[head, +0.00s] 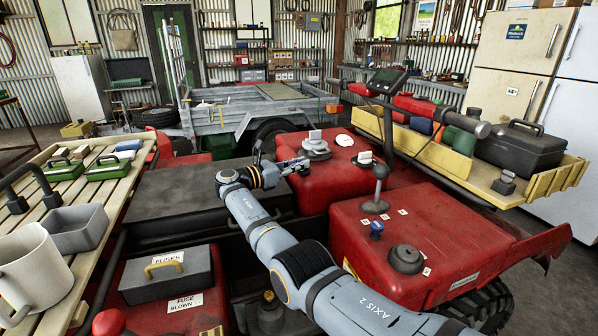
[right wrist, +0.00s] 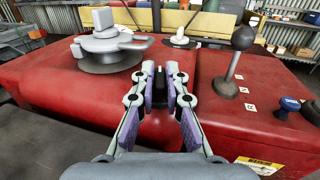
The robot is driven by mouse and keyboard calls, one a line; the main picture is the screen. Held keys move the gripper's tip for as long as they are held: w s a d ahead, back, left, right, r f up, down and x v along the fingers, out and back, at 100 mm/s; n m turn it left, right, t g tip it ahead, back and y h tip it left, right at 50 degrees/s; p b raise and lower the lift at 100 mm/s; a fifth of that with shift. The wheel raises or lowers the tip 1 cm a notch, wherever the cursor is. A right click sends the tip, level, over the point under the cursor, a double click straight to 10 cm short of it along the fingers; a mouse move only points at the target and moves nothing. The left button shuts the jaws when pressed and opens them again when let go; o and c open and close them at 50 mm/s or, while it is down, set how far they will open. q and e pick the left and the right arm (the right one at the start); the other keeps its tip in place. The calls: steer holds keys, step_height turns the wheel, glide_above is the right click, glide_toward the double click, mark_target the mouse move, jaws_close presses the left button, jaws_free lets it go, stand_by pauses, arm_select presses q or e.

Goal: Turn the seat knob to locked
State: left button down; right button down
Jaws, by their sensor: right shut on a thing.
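My right gripper (head: 298,165) is low beside the red quad body (head: 375,238), left of a grey disc-shaped fitting (head: 316,147). In the right wrist view its fingers (right wrist: 159,78) are close together on a small black thing (right wrist: 158,90), which looks like the seat knob. The fingers hide most of it, and I cannot read which way it is turned. The grey fitting also shows in the right wrist view (right wrist: 106,45), left of the fingers and apart from them. My left gripper is not in view.
A lever with a round grey knob (head: 380,175), a blue knob (head: 376,228) and a black cap (head: 405,258) stand on the red body. A dark flat panel (head: 185,195) lies left of my gripper. A slatted bench (head: 115,182) stands further left.

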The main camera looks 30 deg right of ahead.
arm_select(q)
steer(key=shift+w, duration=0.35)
arm_select(e)
steer(key=shift+f, duration=0.1)
steer(key=c, duration=1.4)
jaws_free()
steer(key=a, duration=0.5)
steer(key=shift+a, duration=0.4)
steer(key=shift+s+a, duration=0.1)
steer(key=shift+a, duration=0.75)
